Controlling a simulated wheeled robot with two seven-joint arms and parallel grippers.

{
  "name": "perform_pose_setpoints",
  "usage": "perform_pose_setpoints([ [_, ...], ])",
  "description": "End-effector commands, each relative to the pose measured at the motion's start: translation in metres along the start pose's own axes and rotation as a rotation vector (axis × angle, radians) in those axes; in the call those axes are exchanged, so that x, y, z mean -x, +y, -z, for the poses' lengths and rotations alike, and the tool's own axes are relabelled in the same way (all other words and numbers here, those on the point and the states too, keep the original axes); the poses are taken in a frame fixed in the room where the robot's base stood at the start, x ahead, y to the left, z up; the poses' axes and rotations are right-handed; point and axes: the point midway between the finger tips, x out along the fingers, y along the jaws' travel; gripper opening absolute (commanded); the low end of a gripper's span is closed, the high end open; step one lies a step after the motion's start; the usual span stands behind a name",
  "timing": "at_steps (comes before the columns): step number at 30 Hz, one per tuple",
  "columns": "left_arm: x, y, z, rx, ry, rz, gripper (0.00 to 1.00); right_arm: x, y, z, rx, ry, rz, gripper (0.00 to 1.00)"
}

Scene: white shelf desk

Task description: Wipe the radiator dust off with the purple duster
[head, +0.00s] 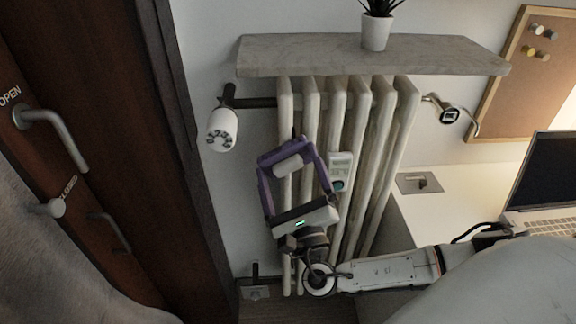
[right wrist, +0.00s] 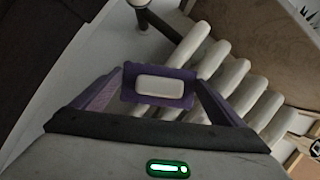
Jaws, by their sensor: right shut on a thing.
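The white radiator (head: 341,130) stands against the wall under a shelf, with several upright columns. Its columns also show in the right wrist view (right wrist: 228,76). My right gripper (head: 288,164) is in front of the leftmost columns, its purple fingers pointing up. It is shut on the purple duster (head: 284,152), which has a pale block in its middle. In the right wrist view the duster (right wrist: 160,86) sits between the fingertips. I cannot tell whether it touches the radiator. No dust can be made out. My left gripper is not in view.
A stone-like shelf (head: 340,58) with a potted plant (head: 376,31) juts out above the radiator. A white valve (head: 222,130) sticks out at left, and a grey device (head: 340,170) is on the columns. A desk with a laptop (head: 545,180) is at right, a dark door (head: 90,130) at left.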

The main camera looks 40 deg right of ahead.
Motion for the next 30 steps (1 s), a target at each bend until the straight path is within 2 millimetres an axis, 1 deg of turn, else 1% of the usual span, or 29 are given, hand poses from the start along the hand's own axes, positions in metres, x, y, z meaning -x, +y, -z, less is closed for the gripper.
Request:
perform_pose_setpoints([
  [1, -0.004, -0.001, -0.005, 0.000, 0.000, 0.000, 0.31, 0.002, 0.004, 0.008, 0.003, 0.004, 0.001, 0.72],
  [8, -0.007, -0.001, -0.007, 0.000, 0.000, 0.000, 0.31, 0.006, 0.007, 0.013, 0.003, 0.005, 0.000, 0.72],
  [18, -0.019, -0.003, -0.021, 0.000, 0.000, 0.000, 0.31, 0.016, 0.021, 0.035, 0.003, 0.004, 0.000, 0.72],
  [24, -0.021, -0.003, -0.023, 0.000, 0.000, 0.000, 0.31, 0.018, 0.024, 0.038, 0.002, 0.003, -0.001, 0.72],
  [30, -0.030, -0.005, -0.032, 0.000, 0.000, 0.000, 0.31, 0.022, 0.033, 0.051, 0.002, 0.003, -0.001, 0.72],
])
